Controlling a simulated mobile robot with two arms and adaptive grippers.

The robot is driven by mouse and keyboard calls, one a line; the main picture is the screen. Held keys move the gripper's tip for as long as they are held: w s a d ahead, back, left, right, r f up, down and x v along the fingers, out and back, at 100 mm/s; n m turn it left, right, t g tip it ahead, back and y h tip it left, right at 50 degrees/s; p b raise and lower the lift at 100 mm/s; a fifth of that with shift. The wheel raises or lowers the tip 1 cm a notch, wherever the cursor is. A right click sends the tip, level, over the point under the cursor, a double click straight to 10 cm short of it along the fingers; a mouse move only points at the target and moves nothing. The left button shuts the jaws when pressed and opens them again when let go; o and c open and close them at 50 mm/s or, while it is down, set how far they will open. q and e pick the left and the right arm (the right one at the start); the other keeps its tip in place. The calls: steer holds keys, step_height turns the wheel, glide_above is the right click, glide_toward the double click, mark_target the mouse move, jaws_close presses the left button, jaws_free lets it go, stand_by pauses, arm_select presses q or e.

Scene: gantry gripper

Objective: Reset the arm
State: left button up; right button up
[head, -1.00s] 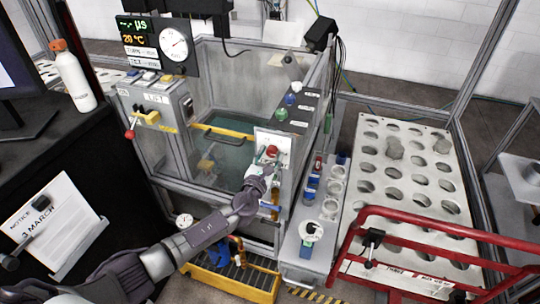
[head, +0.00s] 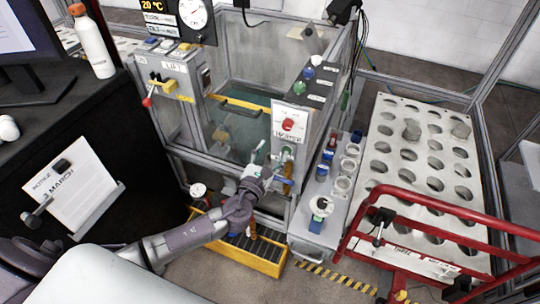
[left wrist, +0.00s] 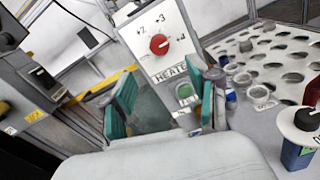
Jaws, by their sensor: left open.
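My left arm reaches in from the lower left of the head view. My left gripper (head: 257,160) is in front of and slightly below the heater panel (head: 291,108). In the left wrist view my left gripper (left wrist: 168,100) is open, its two teal-padded fingers spread apart with nothing between the tips. The panel's red knob (left wrist: 159,45) and green button (left wrist: 184,91) lie beyond the fingers. My right gripper is in neither view.
A glass-walled tank (head: 242,70) stands behind the gripper. A lever box (head: 180,85) is at its left. A yellow-edged crate (head: 252,259) is below the arm. A red rail (head: 440,215) and a perforated rack (head: 420,150) are at the right. A black desk with a white bottle (head: 92,40) is at the left.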

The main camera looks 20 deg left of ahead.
arm_select(q)
steer(key=shift+s, duration=0.6)
steer(key=s+a+f+n+g+y+b, duration=0.1)
steer(key=s+a+f+n+g, duration=0.15)
steer(key=s+f+n, duration=0.65)
steer(key=s+a+f+n+g+b, duration=0.1)
steer(key=a+f+n+g, duration=0.2)
steer(key=f, duration=1.2)
steer(key=s+a+f+n+g+y+b, duration=0.15)
steer(key=s+f+n+g, duration=0.35)
steer(key=f, duration=0.7)
steer(key=s+d+f+n+g, duration=0.1)
steer(key=s+f+n+g, duration=0.1)
steer(key=s+f+n, duration=0.4)
steer(key=s+d+f+n+g+h+b, duration=0.1)
steer(key=s+f+n, duration=0.5)
steer(key=s, duration=1)
steer(key=s+d+f+n+g+h+b, duration=0.1)
steer(key=s+d+f+n+g, duration=0.1)
steer(key=s+f+n, duration=0.4)
steer(key=s+n+g, duration=0.1)
steer(key=s, duration=0.4)
steer(key=shift+s+f, duration=0.2)
steer(key=shift+s, duration=0.15)
steer(key=shift+g, duration=0.25)
